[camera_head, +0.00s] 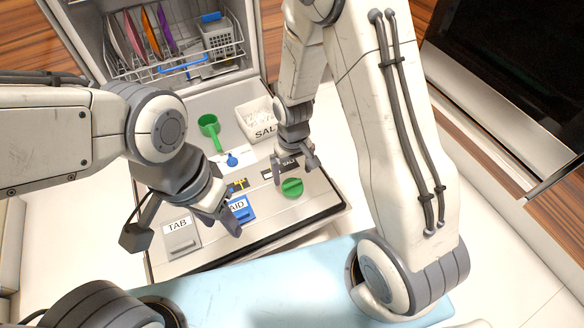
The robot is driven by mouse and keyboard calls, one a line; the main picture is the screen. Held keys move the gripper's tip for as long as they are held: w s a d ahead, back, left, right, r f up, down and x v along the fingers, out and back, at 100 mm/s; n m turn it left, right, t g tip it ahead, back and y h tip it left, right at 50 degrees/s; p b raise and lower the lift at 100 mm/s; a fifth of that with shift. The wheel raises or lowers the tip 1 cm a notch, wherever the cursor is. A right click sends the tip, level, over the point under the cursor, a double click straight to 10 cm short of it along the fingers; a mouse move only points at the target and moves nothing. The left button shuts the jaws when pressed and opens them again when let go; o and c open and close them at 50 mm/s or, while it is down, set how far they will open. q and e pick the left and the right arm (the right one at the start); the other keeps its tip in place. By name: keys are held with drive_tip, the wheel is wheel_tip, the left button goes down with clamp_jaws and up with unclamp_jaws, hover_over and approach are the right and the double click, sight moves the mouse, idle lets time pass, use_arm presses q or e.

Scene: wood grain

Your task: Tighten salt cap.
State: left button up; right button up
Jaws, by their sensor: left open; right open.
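The green salt cap (292,187) sits on the open dishwasher door, just below a dark label reading SALT. My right gripper (302,168) is open just above and beyond the cap, pointing down, with no clear contact. I cannot tell how tightly the cap is seated. My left gripper (228,222) is open and empty over the door, beside the blue AID compartment (241,208). Part of that compartment is hidden behind it.
A green scoop or funnel (209,128) and a white SALT container (258,121) stand farther back on the door. A grey TAB lid (181,237) is at front left. The dishwasher rack (172,62) holds coloured plates. A light blue surface (290,284) lies in front.

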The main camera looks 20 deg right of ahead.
sight(293, 183)
wheel_tip(293, 183, down, 6)
drive_tip(key=b, duration=0.3)
drive_tip(key=shift+f, duration=0.15)
use_arm(q)
wheel_tip(293, 183, down, 4)
drive_tip(key=shift+f, duration=0.25)
use_arm(e)
drive_tip(key=c, duration=1.5)
drive_tip(key=shift+r+m+p, duration=0.2)
drive_tip(key=shift+m+p, duration=0.35)
drive_tip(key=shift+m, duration=0.25)
drive_tip(key=shift+s+m+p, duration=0.1)
drive_tip(key=shift+m+p, duration=0.5)
drive_tip(key=shift+m, duration=0.5)
drive_tip(key=shift+f+m+p, duration=0.1)
drive_tip(key=shift+m+p, duration=0.2)
drive_tip(key=shift+m, duration=0.5)
use_arm(q)
wheel_tip(293, 183, up, 3)
drive_tip(key=shift+r, duration=0.15)
